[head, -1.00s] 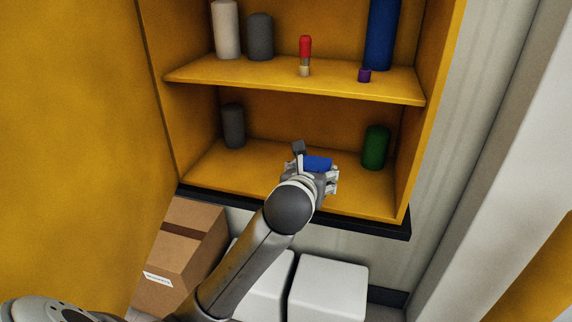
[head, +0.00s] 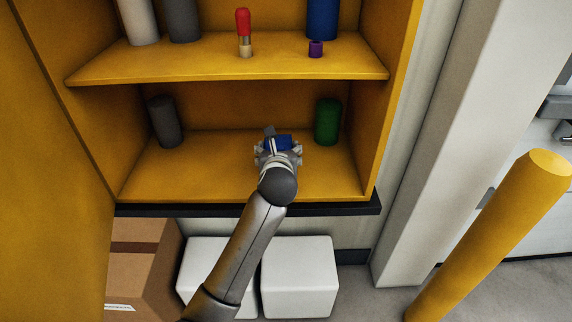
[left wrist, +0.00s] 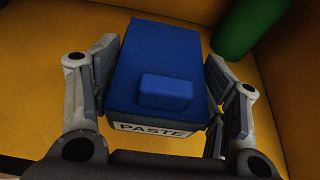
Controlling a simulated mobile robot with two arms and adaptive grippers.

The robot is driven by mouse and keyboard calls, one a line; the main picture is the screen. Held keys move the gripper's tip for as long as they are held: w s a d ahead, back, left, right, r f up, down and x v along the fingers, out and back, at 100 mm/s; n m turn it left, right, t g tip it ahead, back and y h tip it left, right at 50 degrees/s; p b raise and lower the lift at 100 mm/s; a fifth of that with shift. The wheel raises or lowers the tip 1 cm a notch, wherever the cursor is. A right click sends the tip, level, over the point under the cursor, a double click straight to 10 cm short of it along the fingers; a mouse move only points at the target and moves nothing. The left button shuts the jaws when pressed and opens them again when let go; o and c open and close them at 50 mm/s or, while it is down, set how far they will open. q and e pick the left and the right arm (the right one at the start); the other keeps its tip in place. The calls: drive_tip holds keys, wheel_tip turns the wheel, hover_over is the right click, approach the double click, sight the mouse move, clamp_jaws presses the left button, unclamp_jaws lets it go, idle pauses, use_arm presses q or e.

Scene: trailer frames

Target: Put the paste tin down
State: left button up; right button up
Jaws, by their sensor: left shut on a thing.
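The paste tin is a blue box-shaped tin (left wrist: 190,65) with a raised block on it and a white "PASTE" label. It also shows in the head view (head: 283,141) over the lower shelf (head: 225,175) of the yellow cabinet. My left gripper (head: 278,150) is shut on the tin, with its fingers on both sides of it in the left wrist view (left wrist: 165,85). I cannot tell whether the tin's underside touches the shelf. My right gripper is not in view.
A green cylinder (head: 328,121) stands right of the tin and a grey one (head: 164,122) stands at the left. The upper shelf (head: 200,62) overhangs. It holds a red-topped tube (head: 244,32), a purple piece (head: 316,48) and taller cylinders. Bare shelf lies left of the gripper.

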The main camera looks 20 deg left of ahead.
use_arm(q)
drive_tip(key=shift+w+d+f, duration=0.6)
drive_tip(key=shift+d+f, duration=0.05)
drive_tip(key=shift+f, duration=0.2)
drive_tip(key=shift+w+d+f, duration=0.3)
drive_tip(key=shift+f, duration=0.15)
wheel_tip(320, 180, down, 2)
drive_tip(key=shift+f+p, duration=0.2)
drive_tip(key=shift+p, duration=0.1)
drive_tip(key=shift+f, duration=0.4)
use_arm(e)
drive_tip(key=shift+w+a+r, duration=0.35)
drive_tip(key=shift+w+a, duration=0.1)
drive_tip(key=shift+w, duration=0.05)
use_arm(q)
drive_tip(key=o, duration=1.3)
drive_tip(key=shift+f, duration=0.15)
drive_tip(key=shift+c, duration=0.2)
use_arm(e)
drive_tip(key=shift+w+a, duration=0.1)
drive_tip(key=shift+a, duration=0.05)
